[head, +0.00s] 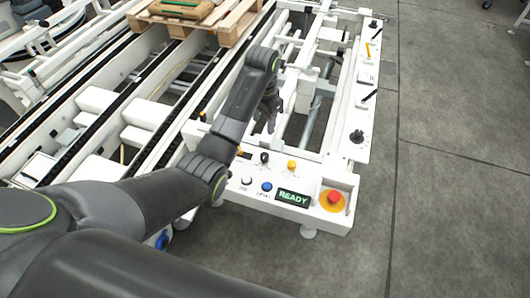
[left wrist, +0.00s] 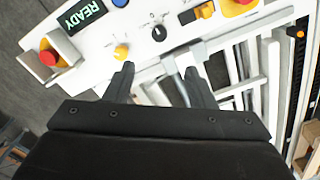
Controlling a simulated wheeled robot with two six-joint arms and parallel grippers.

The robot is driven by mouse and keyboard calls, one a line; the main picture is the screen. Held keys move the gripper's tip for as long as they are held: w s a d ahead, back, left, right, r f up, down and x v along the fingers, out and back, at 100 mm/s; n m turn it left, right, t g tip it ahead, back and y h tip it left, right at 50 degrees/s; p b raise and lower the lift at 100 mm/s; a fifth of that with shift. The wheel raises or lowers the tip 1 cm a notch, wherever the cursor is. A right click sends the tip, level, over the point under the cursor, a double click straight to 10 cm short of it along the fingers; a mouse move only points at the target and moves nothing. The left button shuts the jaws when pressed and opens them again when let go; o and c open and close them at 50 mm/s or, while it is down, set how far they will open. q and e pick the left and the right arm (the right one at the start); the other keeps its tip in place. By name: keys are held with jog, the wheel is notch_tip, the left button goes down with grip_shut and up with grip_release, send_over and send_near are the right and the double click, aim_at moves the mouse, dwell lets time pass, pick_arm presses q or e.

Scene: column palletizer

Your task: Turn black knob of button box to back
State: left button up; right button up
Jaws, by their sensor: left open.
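The white button box (head: 312,181) stands at the front end of the machine. Its black knob (head: 264,157) sits at the rear of the panel, left of a yellow knob (head: 291,165). My left gripper (head: 268,112) is open and empty above and behind the black knob. In the left wrist view, the black knob (left wrist: 158,33) lies beyond the gap between the two open fingertips (left wrist: 159,70), with nothing between them and no contact seen. The yellow knob (left wrist: 121,52) is close by one fingertip. The knob's exact pointing direction is too small to tell. My right gripper is not in view.
The panel also has a green READY display (head: 293,198), a red emergency stop (head: 334,198), a blue button (head: 267,187) and a white button (head: 246,181). White frame rails (head: 345,100) run behind it. A wooden pallet (head: 222,25) lies at the back. Floor at right is clear.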

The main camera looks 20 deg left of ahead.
pick_arm(q)
jog(key=b, duration=0.4)
send_over(265, 156)
notch_tip(265, 156, down, 6)
notch_tip(265, 156, down, 9)
jog(key=shift+f, duration=0.85)
jog(key=c, duration=1)
jog(key=shift+o, duration=0.2)
